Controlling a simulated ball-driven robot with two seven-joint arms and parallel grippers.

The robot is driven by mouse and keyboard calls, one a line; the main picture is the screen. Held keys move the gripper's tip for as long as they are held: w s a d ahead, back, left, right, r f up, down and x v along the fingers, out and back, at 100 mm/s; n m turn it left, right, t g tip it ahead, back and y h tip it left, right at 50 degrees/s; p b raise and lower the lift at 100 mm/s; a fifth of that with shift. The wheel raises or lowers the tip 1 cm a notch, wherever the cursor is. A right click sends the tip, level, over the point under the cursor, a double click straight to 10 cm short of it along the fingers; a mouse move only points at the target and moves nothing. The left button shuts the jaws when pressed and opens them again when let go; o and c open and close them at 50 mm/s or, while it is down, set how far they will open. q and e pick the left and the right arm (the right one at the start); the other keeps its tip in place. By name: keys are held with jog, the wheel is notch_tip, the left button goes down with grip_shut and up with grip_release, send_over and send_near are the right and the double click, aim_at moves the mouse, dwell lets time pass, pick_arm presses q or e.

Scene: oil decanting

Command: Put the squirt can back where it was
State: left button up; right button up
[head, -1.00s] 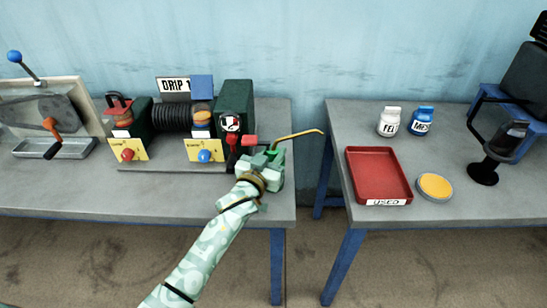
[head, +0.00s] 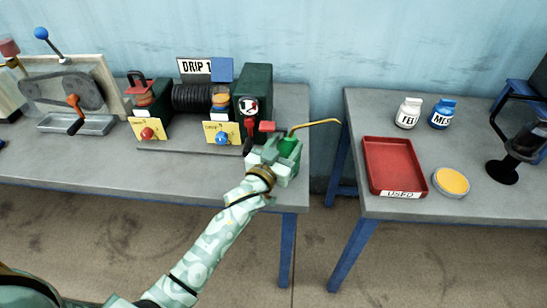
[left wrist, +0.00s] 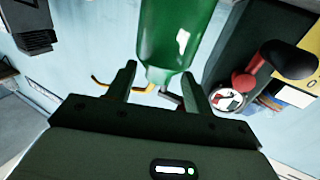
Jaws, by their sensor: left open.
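The green squirt can (head: 289,146), with its thin yellow spout pointing right, is at the right end of the left table, beside the green drip machine. My left gripper (head: 276,152) is at the can and hides its lower part. In the left wrist view the green can body (left wrist: 176,40) shows between the two spread fingers (left wrist: 160,88) of my left gripper, which is open. I cannot tell if the fingers touch the can or whether its base rests on the table. My right gripper is not in view.
The DRIP 1 machine (head: 200,110) stands just left of the can, with a red-knobbed lever close to my gripper. A gap separates this table from the right table, which holds a red tray (head: 394,166), a yellow-topped tin (head: 451,181) and two small jars (head: 408,113).

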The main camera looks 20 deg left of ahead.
pick_arm(q)
jog(key=s+a+p, duration=0.1)
jog(key=s, duration=0.8)
dwell(0.8)
